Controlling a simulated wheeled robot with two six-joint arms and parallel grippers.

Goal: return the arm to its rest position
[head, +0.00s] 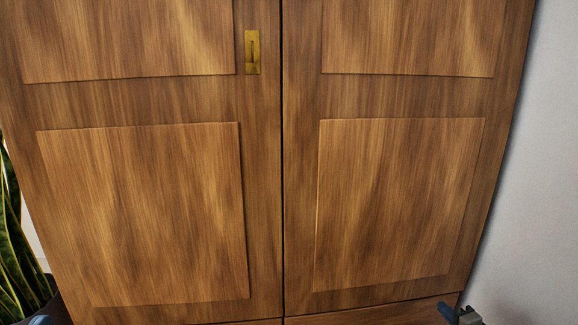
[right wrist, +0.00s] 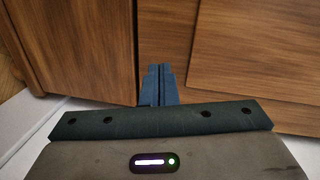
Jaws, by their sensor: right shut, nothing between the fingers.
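My right gripper (head: 447,312) shows at the bottom right edge of the head view, low in front of the wooden cabinet. In the right wrist view its two blue fingers (right wrist: 158,72) are together with nothing between them. They point toward the cabinet front; whether they touch it I cannot tell. At the bottom left corner of the head view a dark shape is cut off by the frame edge; it may be my left gripper, and its fingers cannot be made out.
A white wall (head: 540,170) is to the right. A leafy green plant (head: 14,250) stands at the left.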

